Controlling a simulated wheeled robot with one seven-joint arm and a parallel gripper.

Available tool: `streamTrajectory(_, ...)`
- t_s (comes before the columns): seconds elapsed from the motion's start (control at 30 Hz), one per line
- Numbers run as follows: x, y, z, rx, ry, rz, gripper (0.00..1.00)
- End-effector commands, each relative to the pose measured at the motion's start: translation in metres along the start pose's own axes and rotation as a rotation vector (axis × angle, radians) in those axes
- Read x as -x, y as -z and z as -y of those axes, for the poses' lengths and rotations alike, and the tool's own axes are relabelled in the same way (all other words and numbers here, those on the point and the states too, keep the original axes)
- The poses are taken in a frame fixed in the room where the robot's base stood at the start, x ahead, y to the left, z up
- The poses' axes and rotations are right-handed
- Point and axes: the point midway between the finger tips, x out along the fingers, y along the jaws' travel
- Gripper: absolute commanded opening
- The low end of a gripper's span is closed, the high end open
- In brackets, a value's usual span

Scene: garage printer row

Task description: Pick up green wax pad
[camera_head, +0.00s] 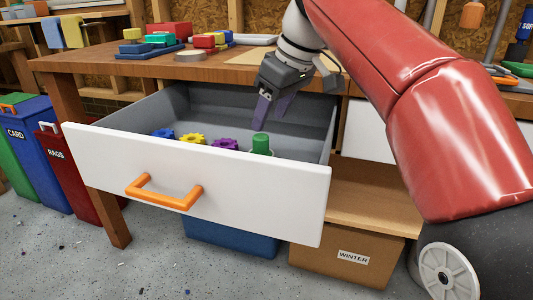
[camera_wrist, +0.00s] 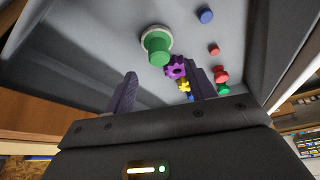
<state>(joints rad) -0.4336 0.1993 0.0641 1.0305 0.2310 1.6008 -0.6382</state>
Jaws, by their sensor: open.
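A green cylinder on a pale round base, which looks like the green wax pad (camera_head: 261,143), stands inside the open drawer near its front right. It also shows in the wrist view (camera_wrist: 158,47), beyond my fingertips and a little left of centre. My gripper (camera_head: 273,108) is open and empty, over the drawer and above the green piece, apart from it. In the wrist view my gripper (camera_wrist: 163,80) has a purple gear (camera_wrist: 174,67) showing between its two purple fingers. The lower part of the green piece is hidden by the drawer front in the head view.
The white drawer front (camera_head: 230,187) has an orange handle (camera_head: 164,192). Inside, a blue gear (camera_head: 163,133) and a yellow gear (camera_head: 192,139) stand left of the purple one. Small red and blue pieces also show in the wrist view. The wooden bench (camera_head: 110,65) overhangs the drawer's back.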

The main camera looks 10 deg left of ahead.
Motion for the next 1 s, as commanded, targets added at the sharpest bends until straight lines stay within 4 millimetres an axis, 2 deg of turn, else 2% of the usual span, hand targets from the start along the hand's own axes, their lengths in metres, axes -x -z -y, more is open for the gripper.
streamTrajectory(0.37,-0.037,0.000,-0.001,0.003,0.002,0.001,0.55)
streamTrajectory(0.6,-0.073,0.000,-0.003,0.003,0.002,0.002,0.55)
streamTrajectory(0.87,-0.075,0.001,-0.003,0.002,0.000,0.000,0.55)
streamTrajectory(1.0,-0.075,0.001,-0.003,0.002,0.000,0.000,0.38)
